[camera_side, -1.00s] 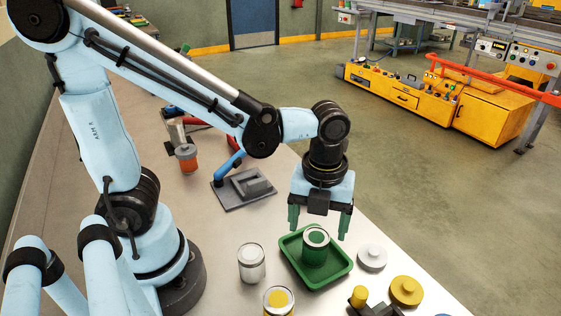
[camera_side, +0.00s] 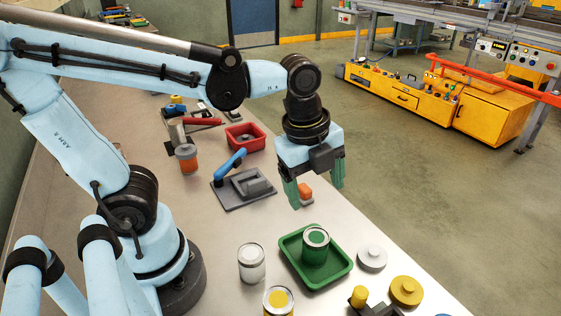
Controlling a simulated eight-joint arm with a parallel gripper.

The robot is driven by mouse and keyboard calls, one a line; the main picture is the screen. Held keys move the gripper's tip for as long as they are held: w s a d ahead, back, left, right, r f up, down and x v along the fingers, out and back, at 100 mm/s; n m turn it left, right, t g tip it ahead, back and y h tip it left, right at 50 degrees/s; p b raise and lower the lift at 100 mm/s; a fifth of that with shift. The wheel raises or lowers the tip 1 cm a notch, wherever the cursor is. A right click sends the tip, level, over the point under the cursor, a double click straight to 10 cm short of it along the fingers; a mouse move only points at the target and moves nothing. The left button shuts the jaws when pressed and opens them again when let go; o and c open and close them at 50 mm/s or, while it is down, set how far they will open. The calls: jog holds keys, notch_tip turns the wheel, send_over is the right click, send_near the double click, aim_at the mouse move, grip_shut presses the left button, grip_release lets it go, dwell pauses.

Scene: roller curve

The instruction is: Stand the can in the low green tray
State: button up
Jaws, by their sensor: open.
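A grey fixture with a blue handle (camera_side: 243,187) and a red tray (camera_side: 244,138) sit farther back.

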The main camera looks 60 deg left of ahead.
jog(key=a+n+t, duration=0.5)
jog(key=a+n, duration=0.1)
jog(key=n, duration=1.3)
jog(key=shift+w+a, duration=0.15)
jog(key=shift+w, duration=0.3)
jog(key=shift+f, duration=0.1)
